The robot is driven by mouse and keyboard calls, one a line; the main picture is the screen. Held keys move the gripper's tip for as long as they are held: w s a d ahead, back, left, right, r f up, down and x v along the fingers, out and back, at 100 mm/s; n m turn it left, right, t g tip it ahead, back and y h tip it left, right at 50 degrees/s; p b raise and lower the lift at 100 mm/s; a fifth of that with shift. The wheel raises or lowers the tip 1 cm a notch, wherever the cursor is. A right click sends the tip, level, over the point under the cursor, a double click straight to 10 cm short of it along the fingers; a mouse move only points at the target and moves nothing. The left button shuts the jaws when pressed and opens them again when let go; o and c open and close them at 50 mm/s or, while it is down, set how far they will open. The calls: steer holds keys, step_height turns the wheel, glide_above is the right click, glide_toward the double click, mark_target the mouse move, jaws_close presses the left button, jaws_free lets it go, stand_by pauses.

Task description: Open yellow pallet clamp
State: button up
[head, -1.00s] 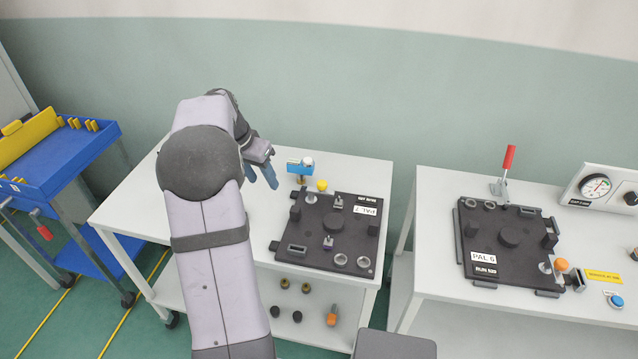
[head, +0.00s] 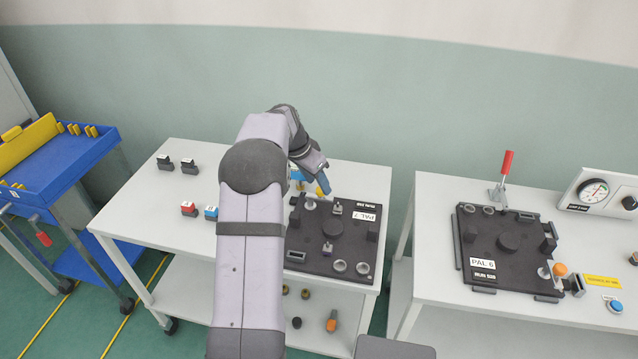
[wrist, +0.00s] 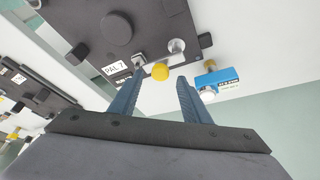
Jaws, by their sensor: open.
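The pallet marked PAL 7 (head: 312,262) is a dark plate on the middle table. The yellow clamp knob (wrist: 160,72) is at its far edge, beside a metal post. In the wrist view the knob lies between and just beyond the fingertips, with no contact that I can make out. My gripper (wrist: 156,86) is open and empty, with two blue fingers. In the head view my gripper (head: 313,183) hangs over the far left corner of the pallet and partly covers the knob.
A blue block with a white cap (wrist: 222,80) stands close beside the right finger. Several small blocks (head: 189,166) stand on the table's left part. The right table holds the PAL 6 pallet (head: 520,225), a red-handled clamp (head: 507,163) and a gauge (head: 594,191).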

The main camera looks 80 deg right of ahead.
mark_target(320, 193)
steer(key=shift+x, duration=1.2)
steer(key=shift+c, duration=0.3)
jaws_close()
